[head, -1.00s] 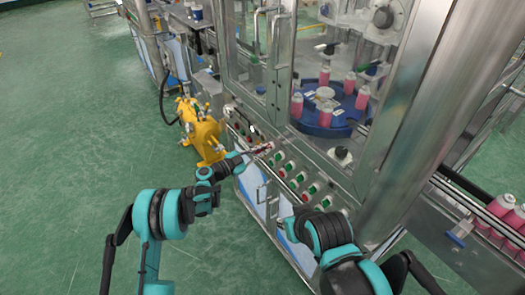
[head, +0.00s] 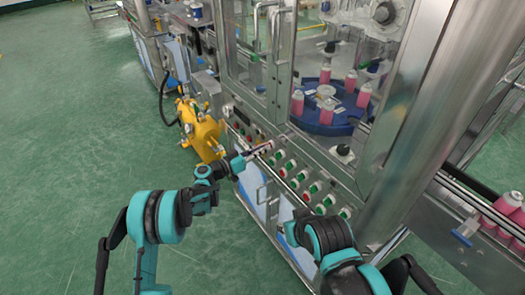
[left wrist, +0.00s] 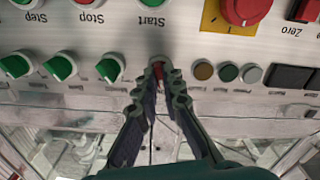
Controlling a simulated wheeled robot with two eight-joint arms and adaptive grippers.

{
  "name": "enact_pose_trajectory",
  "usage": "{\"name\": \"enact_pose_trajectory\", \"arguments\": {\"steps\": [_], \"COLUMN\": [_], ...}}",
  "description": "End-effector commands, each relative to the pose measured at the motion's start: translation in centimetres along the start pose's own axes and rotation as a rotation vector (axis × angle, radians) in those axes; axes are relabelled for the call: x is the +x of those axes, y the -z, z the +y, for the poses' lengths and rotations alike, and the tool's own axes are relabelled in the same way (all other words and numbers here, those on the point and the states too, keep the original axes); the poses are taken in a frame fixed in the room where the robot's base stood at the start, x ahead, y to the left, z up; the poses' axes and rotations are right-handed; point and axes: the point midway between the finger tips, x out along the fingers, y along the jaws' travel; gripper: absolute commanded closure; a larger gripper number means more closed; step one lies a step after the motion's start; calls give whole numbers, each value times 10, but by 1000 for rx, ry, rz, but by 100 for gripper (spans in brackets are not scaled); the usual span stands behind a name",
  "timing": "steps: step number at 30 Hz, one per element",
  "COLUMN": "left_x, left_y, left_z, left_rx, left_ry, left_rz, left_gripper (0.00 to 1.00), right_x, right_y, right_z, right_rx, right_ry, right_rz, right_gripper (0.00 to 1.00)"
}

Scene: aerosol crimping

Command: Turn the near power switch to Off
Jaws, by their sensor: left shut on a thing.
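My left gripper (head: 268,146) reaches the slanted control panel of the machine from the left. In the left wrist view its two fingers (left wrist: 160,78) are closed around a small switch with a red knob in a pale round collar (left wrist: 158,60). The fingers partly hide that knob, and its label is not readable.
A Start button (left wrist: 153,4) and a large red button on a yellow plate (left wrist: 245,8) sit close by. Small round buttons (left wrist: 204,71) lie just right of the fingers. A yellow machine (head: 200,130) stands left of the panel; green floor (head: 80,130) is open there.

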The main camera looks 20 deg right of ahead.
Motion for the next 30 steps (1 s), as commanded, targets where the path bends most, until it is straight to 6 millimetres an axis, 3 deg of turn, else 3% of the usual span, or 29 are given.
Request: {"name": "enact_pose_trajectory", "arguments": {"steps": [12,30], "left_x": [0,0], "left_y": [0,0], "left_z": [0,0], "left_rx": [-217,-260], "left_ry": [0,0], "left_rz": [-1,0], "left_gripper": [100,100], "right_x": [4,5], "right_y": [-3,-3], "right_z": [0,0], "right_rx": [0,0], "right_ry": [0,0], "right_rz": [0,0], "right_gripper": [72,72]}}
